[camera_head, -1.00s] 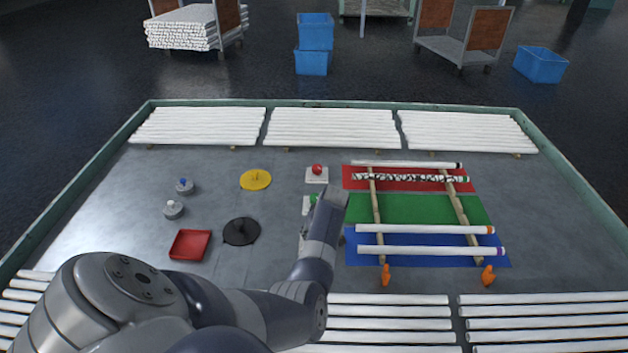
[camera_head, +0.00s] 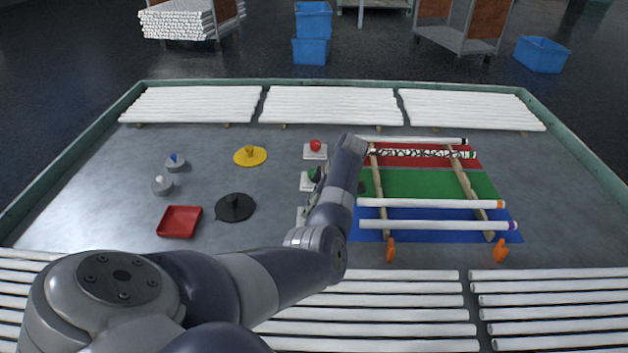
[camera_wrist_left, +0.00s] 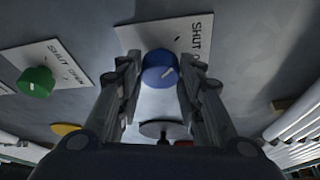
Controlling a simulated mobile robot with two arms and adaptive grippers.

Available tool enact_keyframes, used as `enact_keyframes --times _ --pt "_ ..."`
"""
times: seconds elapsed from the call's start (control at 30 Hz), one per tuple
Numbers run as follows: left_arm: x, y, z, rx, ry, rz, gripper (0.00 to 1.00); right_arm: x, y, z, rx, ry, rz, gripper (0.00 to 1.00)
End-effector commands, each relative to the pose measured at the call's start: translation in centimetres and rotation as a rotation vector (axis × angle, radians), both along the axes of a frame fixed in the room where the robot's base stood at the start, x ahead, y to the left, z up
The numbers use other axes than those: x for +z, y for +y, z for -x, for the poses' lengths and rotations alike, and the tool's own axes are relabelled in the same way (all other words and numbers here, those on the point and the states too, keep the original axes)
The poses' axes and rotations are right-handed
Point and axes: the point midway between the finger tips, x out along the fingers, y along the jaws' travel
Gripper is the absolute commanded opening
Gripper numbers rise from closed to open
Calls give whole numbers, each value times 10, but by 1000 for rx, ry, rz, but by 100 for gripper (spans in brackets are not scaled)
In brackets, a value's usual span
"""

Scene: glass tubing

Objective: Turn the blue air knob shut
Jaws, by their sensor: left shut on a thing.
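The blue air knob (camera_wrist_left: 160,70) sits on a white plate (camera_wrist_left: 135,37) marked SHUT in the left wrist view. The rest of the plate's lettering is partly covered by a finger. My left gripper (camera_wrist_left: 158,62) has one finger on each side of the knob and is shut on it. In the head view my left arm hides the blue knob and most of the gripper; only a strip of its plate (camera_head: 301,214) shows. My right gripper is in neither view.
The green knob (camera_head: 314,174) and red knob (camera_head: 315,146) stand on white plates behind the arm. Glass tubes lie on wooden rails over the red, green and blue mats (camera_head: 480,233) to the right. A red tray (camera_head: 179,221) and black disc (camera_head: 235,208) lie left.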

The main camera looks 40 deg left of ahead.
Motion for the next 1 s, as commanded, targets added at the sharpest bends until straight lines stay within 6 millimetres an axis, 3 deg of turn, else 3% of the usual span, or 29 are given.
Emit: enact_keyframes --times 0.63,0.67,0.73,1.0 --pt "-2 -1 0 50 2 5 10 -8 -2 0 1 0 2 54" --pt "-2 -1 0 50 2 5 38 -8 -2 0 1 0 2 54" --pt "-2 -1 0 49 2 4 54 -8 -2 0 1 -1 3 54" --pt "-1 0 0 48 0 3 54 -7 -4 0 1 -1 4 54"
